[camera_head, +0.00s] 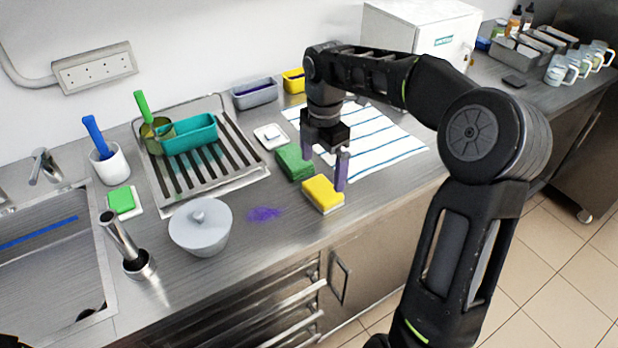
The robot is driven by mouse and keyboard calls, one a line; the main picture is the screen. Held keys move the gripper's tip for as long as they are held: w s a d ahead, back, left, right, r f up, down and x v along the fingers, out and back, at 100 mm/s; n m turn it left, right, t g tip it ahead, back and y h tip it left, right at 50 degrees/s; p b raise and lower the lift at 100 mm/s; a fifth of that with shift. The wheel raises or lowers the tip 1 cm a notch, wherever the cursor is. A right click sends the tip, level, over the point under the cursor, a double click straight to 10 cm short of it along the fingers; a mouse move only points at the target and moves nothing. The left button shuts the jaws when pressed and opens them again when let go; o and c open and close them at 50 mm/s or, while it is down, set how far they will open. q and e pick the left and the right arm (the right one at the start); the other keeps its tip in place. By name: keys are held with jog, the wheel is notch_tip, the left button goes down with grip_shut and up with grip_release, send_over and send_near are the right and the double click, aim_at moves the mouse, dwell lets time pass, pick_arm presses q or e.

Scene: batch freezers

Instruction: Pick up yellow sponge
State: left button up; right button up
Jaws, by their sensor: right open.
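The yellow sponge (321,193) lies on the steel counter near its front edge, with a white layer along its lower side. My right gripper (324,168) points down just above and behind the sponge. Its two purple fingers are apart and nothing is between them. The right finger overlaps the sponge's right edge in the view; I cannot tell whether it touches. A green sponge or cloth (293,163) lies just behind the yellow sponge, close to the left finger. My left gripper is not in view.
A purple smear (263,214) and a lidded grey bowl (201,232) are to the left. A drying rack (216,184) with a teal tray stands behind. A striped cloth (385,150) lies behind right. The counter's front edge is close.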

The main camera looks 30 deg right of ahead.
aim_at(323, 188)
jog(key=shift+s, duration=0.2)
jog(key=shift+w+f, duration=0.1)
jog(key=shift+f, duration=1.2)
notch_tip(323, 188, down, 4)
jog(key=shift+d+f+p, duration=0.1)
jog(key=shift+p, duration=0.65)
jog(key=shift+f, duration=0.45)
jog(key=shift+c, duration=0.2)
